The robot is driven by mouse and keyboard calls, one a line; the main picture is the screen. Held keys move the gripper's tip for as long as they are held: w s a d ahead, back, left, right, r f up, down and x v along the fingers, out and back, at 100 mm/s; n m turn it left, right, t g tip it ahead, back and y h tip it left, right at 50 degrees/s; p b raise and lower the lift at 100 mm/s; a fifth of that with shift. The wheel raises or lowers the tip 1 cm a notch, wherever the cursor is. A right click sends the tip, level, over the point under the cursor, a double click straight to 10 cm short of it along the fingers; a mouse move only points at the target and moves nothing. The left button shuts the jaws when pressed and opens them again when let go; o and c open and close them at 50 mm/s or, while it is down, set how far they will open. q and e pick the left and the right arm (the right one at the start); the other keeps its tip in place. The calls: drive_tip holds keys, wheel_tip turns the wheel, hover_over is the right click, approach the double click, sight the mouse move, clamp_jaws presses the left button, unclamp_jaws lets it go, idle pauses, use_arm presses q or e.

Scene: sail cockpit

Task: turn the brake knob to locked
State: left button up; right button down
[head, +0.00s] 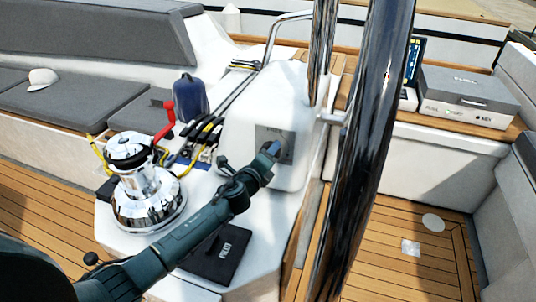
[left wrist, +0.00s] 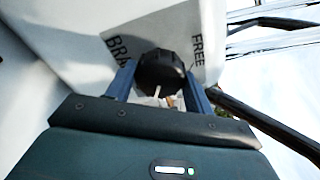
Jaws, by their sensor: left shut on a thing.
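The black brake knob (left wrist: 162,70) sits on a grey label plate on the white pedestal. In the left wrist view the plate (left wrist: 150,35) reads "BRA", partly cut off, at the left and "FREE" at the right. A pale line shows on the knob's lower edge. My left gripper (left wrist: 160,82) is shut on the knob, with one blue finger on each side. In the head view my left gripper (head: 270,150) reaches the dark plate (head: 285,143) on the pedestal and hides the knob. My right gripper is in neither view.
A chrome winch (head: 146,190) with a red handle (head: 167,122) stands left of my forearm. A black "PILOT" book (head: 217,258) lies below it. A thick shiny dark tube (head: 372,130) rises right of the pedestal (head: 240,130). A blue bag (head: 190,97) stands behind.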

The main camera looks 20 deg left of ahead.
use_arm(q)
drive_tip(key=shift+r, duration=0.1)
drive_tip(key=o, duration=1)
drive_tip(key=shift+c, duration=0.2)
drive_tip(key=s+a+r, duration=0.1)
drive_tip(key=s, duration=1.2)
drive_tip(key=shift+a+r, duration=0.2)
drive_tip(key=shift+r, duration=0.05)
drive_tip(key=s+d+f+n+g, duration=0.2)
drive_tip(key=s+f+n+g, duration=0.1)
drive_tip(key=s+f+n, duration=0.4)
drive_tip(key=s+d+f+n+g+h, duration=0.1)
drive_tip(key=s+d+f+n+g, duration=0.2)
drive_tip(key=s+f+n, duration=0.4)
drive_tip(key=s+n, duration=0.7)
drive_tip(key=n, duration=0.1)
drive_tip(key=shift+d+f, duration=0.15)
drive_tip(key=shift+f, duration=0.15)
